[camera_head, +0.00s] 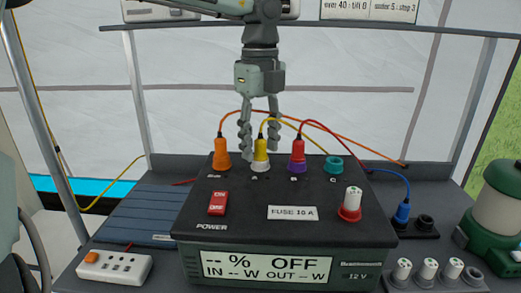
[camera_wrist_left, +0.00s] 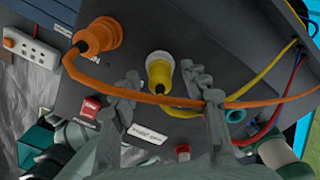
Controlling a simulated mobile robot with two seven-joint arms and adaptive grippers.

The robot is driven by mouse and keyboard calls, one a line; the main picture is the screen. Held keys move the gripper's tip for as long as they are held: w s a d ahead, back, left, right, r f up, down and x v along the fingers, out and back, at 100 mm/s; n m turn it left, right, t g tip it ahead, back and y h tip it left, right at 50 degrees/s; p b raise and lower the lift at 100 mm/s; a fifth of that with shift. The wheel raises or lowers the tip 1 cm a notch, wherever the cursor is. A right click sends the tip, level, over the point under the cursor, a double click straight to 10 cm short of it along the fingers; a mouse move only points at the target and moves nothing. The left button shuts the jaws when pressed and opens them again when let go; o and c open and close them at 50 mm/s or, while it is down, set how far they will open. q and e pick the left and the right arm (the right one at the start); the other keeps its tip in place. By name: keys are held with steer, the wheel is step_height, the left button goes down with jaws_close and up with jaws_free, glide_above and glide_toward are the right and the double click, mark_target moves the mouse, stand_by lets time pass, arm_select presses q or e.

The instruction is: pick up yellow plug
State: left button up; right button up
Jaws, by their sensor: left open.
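The yellow plug (camera_head: 261,146) stands upright in the white-ringed socket marked A on the dark power box (camera_head: 255,190). It also shows in the left wrist view (camera_wrist_left: 159,75), between and beyond my fingertips. My left gripper (camera_head: 259,148) points down from above and is open, with one finger on each side of the plug. In the left wrist view its fingertips (camera_wrist_left: 165,82) are apart, with a visible gap to the plug. An orange cable (camera_wrist_left: 160,98) crosses in front of the plug's cable end there. My right gripper is not in view.
An orange plug (camera_head: 221,154) stands close left of the gripper, a red plug (camera_head: 297,149) close right. Cables arch nearby. A teal socket (camera_head: 333,164) is empty. A red switch (camera_head: 218,203) and red-white fuse (camera_head: 350,204) are on the box top. A blue plug (camera_head: 403,212) stands right.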

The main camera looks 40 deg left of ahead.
arm_select(q)
jaws_close()
steer(key=shift+r, duration=0.1)
stand_by(0.3)
